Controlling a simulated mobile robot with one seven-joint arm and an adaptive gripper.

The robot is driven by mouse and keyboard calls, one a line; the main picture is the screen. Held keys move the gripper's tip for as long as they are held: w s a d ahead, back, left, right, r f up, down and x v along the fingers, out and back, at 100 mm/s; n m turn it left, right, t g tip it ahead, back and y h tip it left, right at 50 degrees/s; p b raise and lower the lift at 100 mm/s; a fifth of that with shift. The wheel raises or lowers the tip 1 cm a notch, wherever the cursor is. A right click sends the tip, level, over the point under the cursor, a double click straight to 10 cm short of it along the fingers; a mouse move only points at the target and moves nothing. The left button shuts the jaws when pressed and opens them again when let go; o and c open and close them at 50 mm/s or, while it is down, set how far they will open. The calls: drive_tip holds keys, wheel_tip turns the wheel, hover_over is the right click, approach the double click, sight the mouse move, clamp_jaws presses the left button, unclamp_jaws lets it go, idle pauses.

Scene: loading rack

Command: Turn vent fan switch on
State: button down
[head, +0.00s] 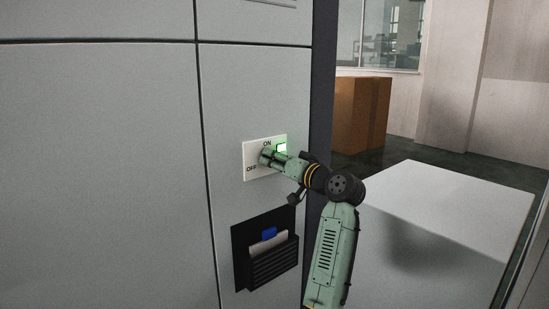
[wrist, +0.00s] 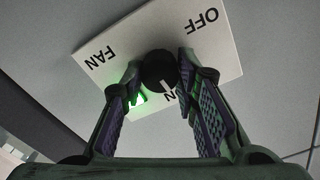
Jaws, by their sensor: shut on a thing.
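The fan switch is a white plate (head: 249,158) on the grey wall panel, marked OFF at lower left and ON at the top in the head view. In the wrist view the plate (wrist: 222,58) also reads FAN. Its round black knob (wrist: 159,70) has a white pointer line directed at the partly hidden ON label. A small green lamp (head: 282,148) on the plate is lit; it also glows in the wrist view (wrist: 139,99). My gripper (wrist: 160,72) is shut on the knob, one finger on each side. In the head view my gripper (head: 266,157) hides the knob.
A black wall pocket (head: 270,268) with papers and a blue item hangs below the switch. A pale flat-topped surface (head: 450,205) stands to the right of my arm. Brown boxes (head: 360,112) stand farther back. The wall panel left of the switch is bare.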

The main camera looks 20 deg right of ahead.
drive_tip(key=shift+m, duration=0.6)
drive_tip(key=c, duration=1.2)
unclamp_jaws()
drive_tip(key=shift+c, duration=0.2)
drive_tip(key=shift+s+d, duration=0.1)
drive_tip(key=v, duration=1.1)
drive_tip(key=shift+s, duration=0.4)
drive_tip(key=shift+d, duration=0.1)
